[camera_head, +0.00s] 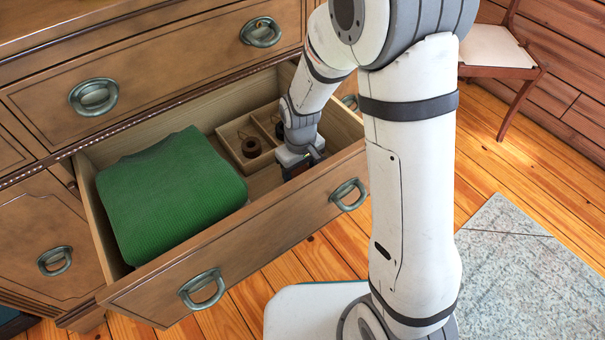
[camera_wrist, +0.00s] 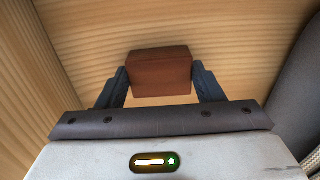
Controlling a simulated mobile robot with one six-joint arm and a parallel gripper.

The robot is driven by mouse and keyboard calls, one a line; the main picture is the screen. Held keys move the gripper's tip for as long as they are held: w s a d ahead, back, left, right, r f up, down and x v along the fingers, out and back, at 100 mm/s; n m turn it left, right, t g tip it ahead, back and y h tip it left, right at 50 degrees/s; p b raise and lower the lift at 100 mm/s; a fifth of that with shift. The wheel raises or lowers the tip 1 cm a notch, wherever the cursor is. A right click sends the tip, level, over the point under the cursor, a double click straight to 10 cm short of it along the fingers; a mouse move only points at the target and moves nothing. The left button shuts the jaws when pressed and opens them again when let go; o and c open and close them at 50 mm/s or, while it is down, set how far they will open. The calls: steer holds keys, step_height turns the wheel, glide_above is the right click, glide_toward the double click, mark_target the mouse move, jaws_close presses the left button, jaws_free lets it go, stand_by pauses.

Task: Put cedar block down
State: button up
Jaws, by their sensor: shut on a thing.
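The cedar block (camera_wrist: 160,66) is a small reddish-brown block, seen in the wrist view between my gripper's two dark fingers. My gripper (camera_wrist: 160,85) is shut on it. Pale wood lies behind the block; I cannot tell whether the block touches it. In the head view my gripper (camera_head: 303,168) reaches down inside the open drawer (camera_head: 262,218), at its right part, beside the divided wooden tray. The block cannot be made out there, as my gripper and arm cover that spot.
A folded green blanket (camera_head: 170,190) fills the drawer's left part. The divided wooden tray (camera_head: 230,150) stands at its back right, with a brown ring-like thing (camera_head: 251,147) in one compartment. Bare drawer floor shows between blanket and gripper. A chair (camera_head: 500,50) stands far right.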

steer(key=shift+f, duration=0.1)
steer(key=shift+f, duration=0.15)
steer(key=o, duration=1)
steer(key=shift+c, duration=0.2)
step_height(320, 180, up, 12)
steer(key=p, duration=0.4)
steer(key=shift+r+p, duration=0.2)
steer(key=shift+p, duration=0.2)
